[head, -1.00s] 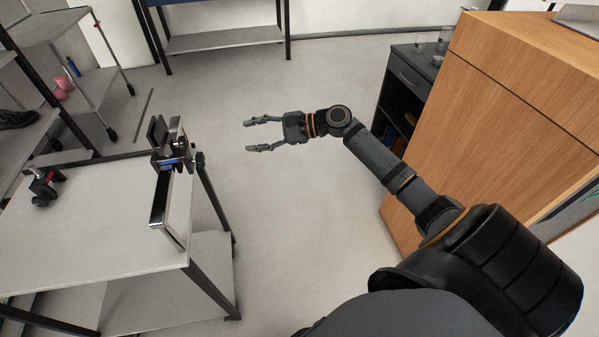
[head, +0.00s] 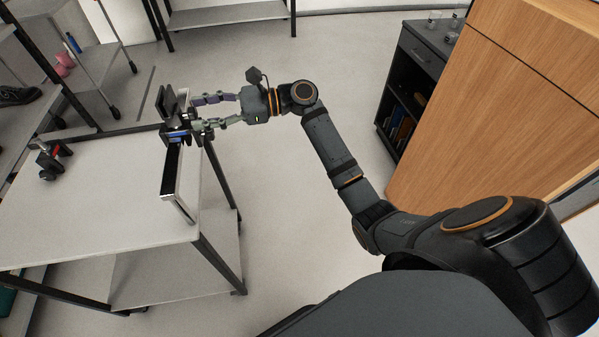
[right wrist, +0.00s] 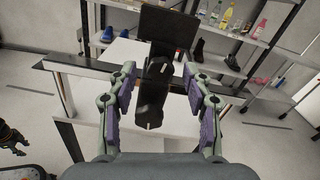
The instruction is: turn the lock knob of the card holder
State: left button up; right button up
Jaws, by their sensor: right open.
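The card holder (head: 176,134) is a dark clamp-like device on a chrome and black rail (head: 176,180) along the right side of the white table. In the right wrist view the black holder (right wrist: 153,85) stands upright between my fingers, with a flat black plate (right wrist: 167,24) at its top. A small light mark shows on its dark round part (right wrist: 160,68), which may be the lock knob. My right gripper (head: 200,112) is open at the holder's right side, its fingers on either side of it. Contact cannot be told.
A small black and red clamp (head: 48,160) sits at the table's left. The white tabletop (head: 95,210) is otherwise mostly clear. A wooden cabinet (head: 490,110) stands at right, with a dark shelf unit (head: 415,85) behind it. Open floor lies between.

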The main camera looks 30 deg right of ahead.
jog(key=s+d+m, duration=0.1)
jog(key=s+d, duration=0.3)
jog(key=d, duration=0.7)
jog(key=w+d+f+m+t+h+p, duration=0.1)
jog(key=w+d+f+t+h+p, duration=0.15)
jog(key=f, duration=0.55)
jog(key=w+d+f+t+h+p, duration=0.1)
jog(key=w+d+f+h+p, duration=0.2)
jog(key=f, duration=0.5)
jog(key=s+d+f+n+g+h+p, duration=0.1)
jog(key=s+d+f+h+p, duration=0.1)
jog(key=f, duration=0.5)
jog(key=s+d+f+n+h+p, duration=0.2)
jog(key=s+d+f+h, duration=0.1)
jog(key=f, duration=0.5)
jog(key=shift+s+g+h, duration=0.35)
jog(key=shift+s+h, duration=0.25)
jog(key=shift+h, duration=0.05)
